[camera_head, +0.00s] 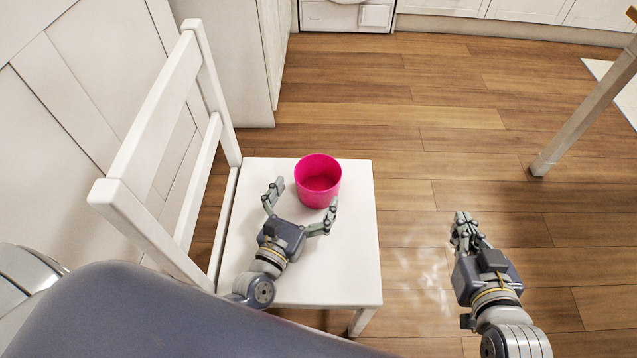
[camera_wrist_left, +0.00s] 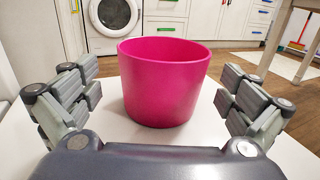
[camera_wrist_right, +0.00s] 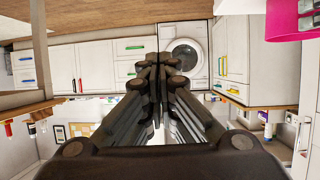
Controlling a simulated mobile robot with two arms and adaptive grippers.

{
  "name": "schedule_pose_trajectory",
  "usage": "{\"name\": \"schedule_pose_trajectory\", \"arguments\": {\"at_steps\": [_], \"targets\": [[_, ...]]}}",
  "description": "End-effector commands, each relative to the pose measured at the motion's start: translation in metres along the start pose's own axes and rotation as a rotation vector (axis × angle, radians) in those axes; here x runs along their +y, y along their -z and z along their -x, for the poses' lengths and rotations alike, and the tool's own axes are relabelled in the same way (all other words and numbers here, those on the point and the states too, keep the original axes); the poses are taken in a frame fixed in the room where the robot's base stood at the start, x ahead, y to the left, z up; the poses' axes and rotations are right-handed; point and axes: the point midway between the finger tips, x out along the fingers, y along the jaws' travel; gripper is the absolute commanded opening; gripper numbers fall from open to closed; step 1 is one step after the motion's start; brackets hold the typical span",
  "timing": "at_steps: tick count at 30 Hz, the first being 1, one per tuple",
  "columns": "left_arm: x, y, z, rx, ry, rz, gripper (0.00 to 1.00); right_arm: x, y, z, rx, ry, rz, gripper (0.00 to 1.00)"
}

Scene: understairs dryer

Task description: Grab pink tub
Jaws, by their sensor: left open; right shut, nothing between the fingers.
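The pink tub (camera_head: 318,181) stands upright on the seat of a white chair (camera_head: 350,265). It looks empty, with its open top facing up. In the left wrist view the tub (camera_wrist_left: 163,85) fills the middle, just ahead of the fingers. My left gripper (camera_head: 304,195) is open, low over the seat, with one finger on either side of the tub's near side; no clear contact shows. My right gripper (camera_head: 462,225) is shut and empty over the floor to the right of the chair. The tub's edge (camera_wrist_right: 285,22) also shows at the top right of the right wrist view.
The chair's backrest (camera_head: 165,120) rises left of the seat, close to a white panelled wall (camera_head: 100,70). A wooden table leg (camera_head: 585,110) stands at the right. A washing machine (camera_wrist_left: 114,18) and white cabinets are at the back. The wooden floor between is clear.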

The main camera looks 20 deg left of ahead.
Motion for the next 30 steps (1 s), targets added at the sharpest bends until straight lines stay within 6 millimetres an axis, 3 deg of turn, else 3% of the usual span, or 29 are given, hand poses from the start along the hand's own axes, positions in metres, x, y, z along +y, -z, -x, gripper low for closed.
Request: {"name": "schedule_pose_trajectory", "arguments": {"at_steps": [11,20,24,30], "targets": [[-0.003,-0.001,-0.048,-0.002,-0.002,0.001,1.0,-0.004,0.03,-0.003,0.149,0.009,-0.001,0.0],[-0.003,-0.001,-0.053,0.001,-0.001,0.0,1.0,-0.004,0.035,-0.002,0.167,0.01,-0.001,0.0],[-0.003,-0.001,-0.052,0.001,-0.001,0.0,0.68,-0.004,0.034,-0.002,0.166,0.01,-0.001,0.0],[-0.003,-0.001,-0.052,0.0,-0.001,0.0,0.65,-0.004,0.034,-0.002,0.166,0.009,-0.001,0.0]]}}
